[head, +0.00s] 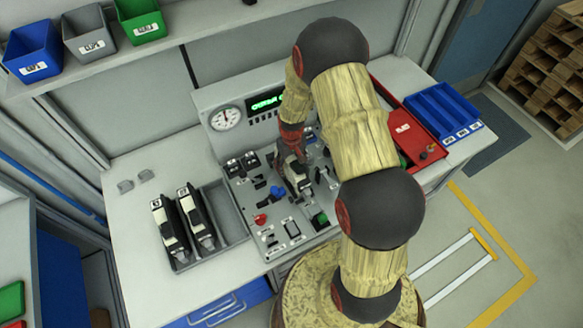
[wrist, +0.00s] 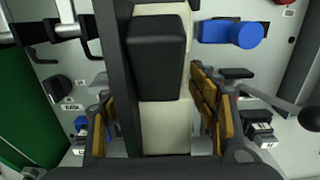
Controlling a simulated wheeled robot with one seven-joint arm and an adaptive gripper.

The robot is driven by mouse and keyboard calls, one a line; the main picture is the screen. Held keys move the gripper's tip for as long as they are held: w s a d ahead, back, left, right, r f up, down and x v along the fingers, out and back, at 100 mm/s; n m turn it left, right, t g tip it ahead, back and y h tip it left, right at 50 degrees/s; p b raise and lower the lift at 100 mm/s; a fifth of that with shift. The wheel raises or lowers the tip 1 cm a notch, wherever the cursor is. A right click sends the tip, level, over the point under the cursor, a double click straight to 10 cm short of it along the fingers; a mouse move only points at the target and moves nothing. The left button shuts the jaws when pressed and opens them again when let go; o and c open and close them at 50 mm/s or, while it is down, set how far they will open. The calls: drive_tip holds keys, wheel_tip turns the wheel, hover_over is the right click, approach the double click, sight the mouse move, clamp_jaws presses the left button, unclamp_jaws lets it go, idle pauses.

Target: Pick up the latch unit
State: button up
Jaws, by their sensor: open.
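A black-and-cream latch unit (head: 297,178) sits on the test panel in the head view, among switches and knobs. In the wrist view the latch unit (wrist: 160,60) runs down the middle of the picture. My gripper (wrist: 156,118) is open, with one padded finger on each side of the unit's cream part. Small gaps seem to show between the fingers and the unit; contact is hard to tell. In the head view my gripper (head: 292,148) is at the unit's far end, partly hidden by my arm.
A grey tray (head: 232,222) at the left holds two similar black-and-cream units, with an empty slot on its right. The panel (head: 265,238) has a blue knob (head: 277,191), levers and buttons close around the unit. A red tray (head: 405,128) and blue bin (head: 442,110) stand at the right.

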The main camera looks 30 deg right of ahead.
drive_tip(key=c, duration=1.5)
drive_tip(key=shift+r, duration=0.1)
drive_tip(key=shift+c, duration=0.3)
